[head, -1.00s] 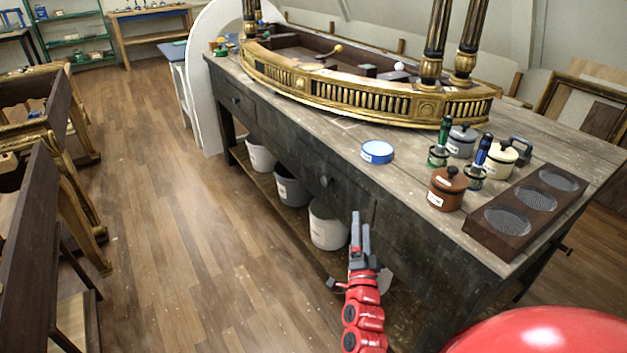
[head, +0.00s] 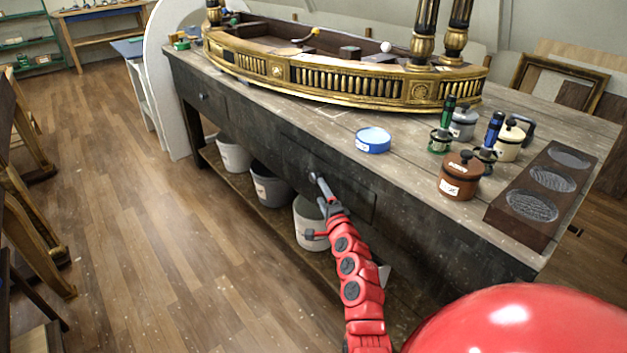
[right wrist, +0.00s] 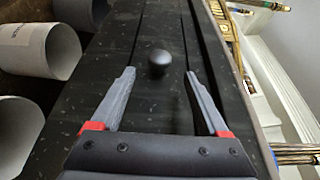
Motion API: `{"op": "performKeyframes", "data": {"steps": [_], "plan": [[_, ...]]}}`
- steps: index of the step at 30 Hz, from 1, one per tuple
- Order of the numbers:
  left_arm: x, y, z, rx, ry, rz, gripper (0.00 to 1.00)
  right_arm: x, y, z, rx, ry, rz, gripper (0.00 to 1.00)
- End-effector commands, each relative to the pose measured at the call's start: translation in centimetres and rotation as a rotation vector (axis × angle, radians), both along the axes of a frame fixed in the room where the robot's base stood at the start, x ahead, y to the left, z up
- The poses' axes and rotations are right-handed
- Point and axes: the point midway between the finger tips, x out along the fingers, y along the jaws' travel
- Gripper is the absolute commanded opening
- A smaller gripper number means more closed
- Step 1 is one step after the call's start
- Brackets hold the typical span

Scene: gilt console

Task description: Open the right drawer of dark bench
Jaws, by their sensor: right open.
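The dark bench (head: 240,128) runs diagonally across the head view, with a worn wooden top. Its right drawer (head: 345,185) looks shut, flush with the bench front. My right gripper (head: 320,185) is at the drawer front in the head view and hides most of the knob there. In the right wrist view the gripper (right wrist: 160,75) is open, its fingers on either side of the knob's line and not closed on it. My left gripper is not in view.
Pale buckets (head: 311,222) stand on the bench's lower shelf. On top are a blue tin (head: 373,140), a brown pot (head: 461,177), a dark tray with round wells (head: 495,212) and a gilt console piece (head: 350,82).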

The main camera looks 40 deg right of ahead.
Motion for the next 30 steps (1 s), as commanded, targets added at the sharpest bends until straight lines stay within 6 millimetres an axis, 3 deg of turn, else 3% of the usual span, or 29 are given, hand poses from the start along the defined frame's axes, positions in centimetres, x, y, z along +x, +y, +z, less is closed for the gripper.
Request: {"op": "performKeyframes", "data": {"steps": [6,13,19,28,30], "plan": [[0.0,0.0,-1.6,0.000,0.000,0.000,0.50,4.0,-1.2,-0.4,-0.001,0.000,0.001,0.78],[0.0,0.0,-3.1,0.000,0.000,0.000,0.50,7.0,-2.2,-0.2,-0.003,-0.001,0.002,0.78],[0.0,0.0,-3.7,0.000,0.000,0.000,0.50,8.2,-2.6,-0.2,-0.001,0.001,0.001,0.78],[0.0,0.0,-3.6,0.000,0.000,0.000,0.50,8.3,-2.7,0.0,-0.002,0.001,0.000,0.78],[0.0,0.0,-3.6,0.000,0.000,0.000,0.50,8.3,-2.7,0.0,-0.002,0.001,0.000,0.69]]}}
